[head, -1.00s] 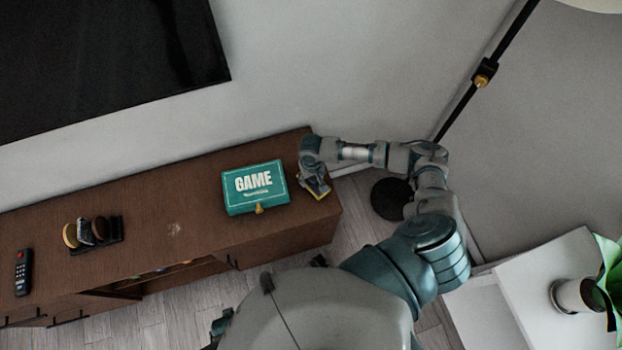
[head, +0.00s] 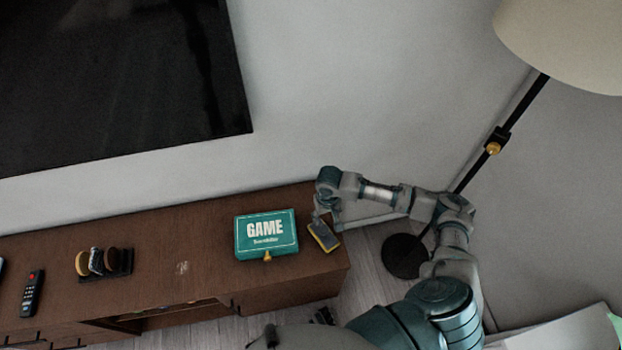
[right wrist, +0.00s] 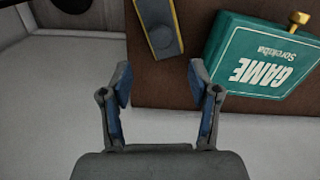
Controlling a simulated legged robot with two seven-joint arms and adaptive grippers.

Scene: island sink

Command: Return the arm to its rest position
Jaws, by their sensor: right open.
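My right gripper (head: 318,215) is at the right end of the brown cabinet (head: 200,235) in the head view. In the right wrist view its two fingers (right wrist: 160,85) are spread apart with nothing between them. A dark grey, yellow-edged object (head: 323,236) lies on the cabinet's right end, just beyond the fingertips; it also shows in the right wrist view (right wrist: 160,30). My right arm reaches from the lower right, bent at the elbow. My left gripper is not in view.
A teal GAME box (head: 266,238) lies left of the gripper. A floor lamp (head: 497,140) stands right of the cabinet, its base (head: 404,257) close to my arm. A television (head: 110,80) hangs on the wall. A remote (head: 33,293) and a dark holder (head: 105,268) are farther left.

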